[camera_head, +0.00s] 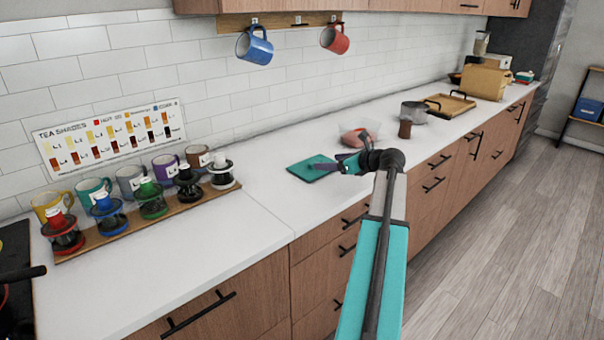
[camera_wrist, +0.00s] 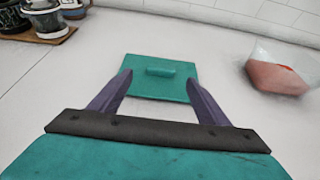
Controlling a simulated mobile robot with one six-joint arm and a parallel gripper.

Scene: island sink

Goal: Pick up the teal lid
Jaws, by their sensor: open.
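The teal lid (camera_head: 308,169) lies flat on the white counter, to the right of the mug rack. It is a flat rectangle, and in the wrist view the lid (camera_wrist: 148,88) shows a small raised bar handle (camera_wrist: 160,70) on top. My gripper (camera_head: 345,163) is over the lid's right side in the head view. In the wrist view my gripper (camera_wrist: 159,82) is open, its two purple fingers on either side of the lid's near part. Nothing is between the fingertips but the lid below or ahead; I cannot tell whether they touch it.
A clear container with reddish contents (camera_wrist: 280,70) stands to the right of the lid. A brown cup (camera_head: 405,129) and a metal pot (camera_head: 414,112) stand farther right. A wooden rack (camera_head: 150,222) with mugs and drippers is at left. The counter in front of the lid is clear.

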